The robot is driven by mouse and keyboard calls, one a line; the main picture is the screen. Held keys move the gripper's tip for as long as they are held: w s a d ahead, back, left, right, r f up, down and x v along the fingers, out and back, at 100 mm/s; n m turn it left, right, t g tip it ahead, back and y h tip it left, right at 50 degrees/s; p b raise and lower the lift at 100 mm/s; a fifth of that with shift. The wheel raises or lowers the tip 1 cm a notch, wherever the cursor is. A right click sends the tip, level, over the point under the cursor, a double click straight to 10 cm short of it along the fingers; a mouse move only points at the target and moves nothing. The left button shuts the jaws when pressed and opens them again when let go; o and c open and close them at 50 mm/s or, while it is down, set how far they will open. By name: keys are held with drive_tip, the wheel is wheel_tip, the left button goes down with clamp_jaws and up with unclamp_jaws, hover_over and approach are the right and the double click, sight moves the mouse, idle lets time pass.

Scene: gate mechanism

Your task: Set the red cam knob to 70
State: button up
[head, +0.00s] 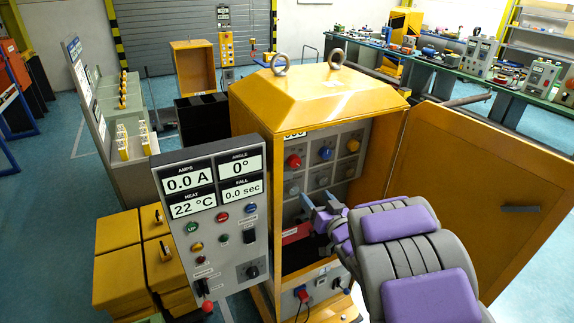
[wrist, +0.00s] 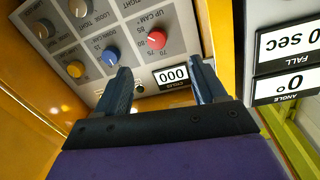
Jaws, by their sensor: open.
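The red cam knob (head: 293,161) is at the upper left of the grey panel inside the open yellow cabinet. In the wrist view, which looks upside down, the red knob (wrist: 157,38) sits beside "UP CAM" lettering and small scale numbers. It has a pale mark, but I cannot tell its exact setting. My gripper (head: 319,202) is in front of the panel, below the knob row in the head view. Its two fingers (wrist: 160,78) are apart, with nothing between them, and clear of the red knob.
A blue knob (head: 326,153) and a yellow knob (head: 353,145) are beside the red one, with grey knobs below. A counter (wrist: 171,76) reads 000. The cabinet door (head: 490,180) stands open at right. The display board (head: 212,185) at left reads 0° and 0.0 A.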

drive_tip(key=d, duration=0.1)
approach(294, 165)
drive_tip(key=a, duration=0.2)
drive_tip(key=w, duration=0.1)
drive_tip(key=w+d, duration=0.1)
drive_tip(key=w, duration=0.1)
drive_tip(key=w+d+b, duration=0.1)
drive_tip(key=w, duration=0.1)
drive_tip(key=w+a, duration=0.1)
drive_tip(key=a, duration=0.2)
drive_tip(key=w+a, duration=0.1)
drive_tip(key=a, duration=0.1)
drive_tip(key=shift+w+f, duration=0.25)
drive_tip(key=shift+w, duration=0.05)
drive_tip(key=shift+a, duration=0.15)
drive_tip(key=shift+w+d+r, duration=0.1)
drive_tip(key=shift+d, duration=0.55)
drive_tip(key=shift+w+d+r, duration=0.1)
drive_tip(key=shift+d+r, duration=0.05)
drive_tip(key=shift+d, duration=0.45)
drive_tip(key=shift+c, duration=0.2)
drive_tip(key=shift+s, duration=0.1)
drive_tip(key=shift+c, duration=0.8)
drive_tip(key=shift+a+f, duration=0.15)
drive_tip(key=shift+a, duration=0.6)
drive_tip(key=c, duration=0.4)
drive_tip(key=shift+c, duration=1)
drive_tip(key=shift+d+f, duration=0.1)
drive_tip(key=shift+d, duration=0.1)
drive_tip(key=shift+c, duration=1.2)
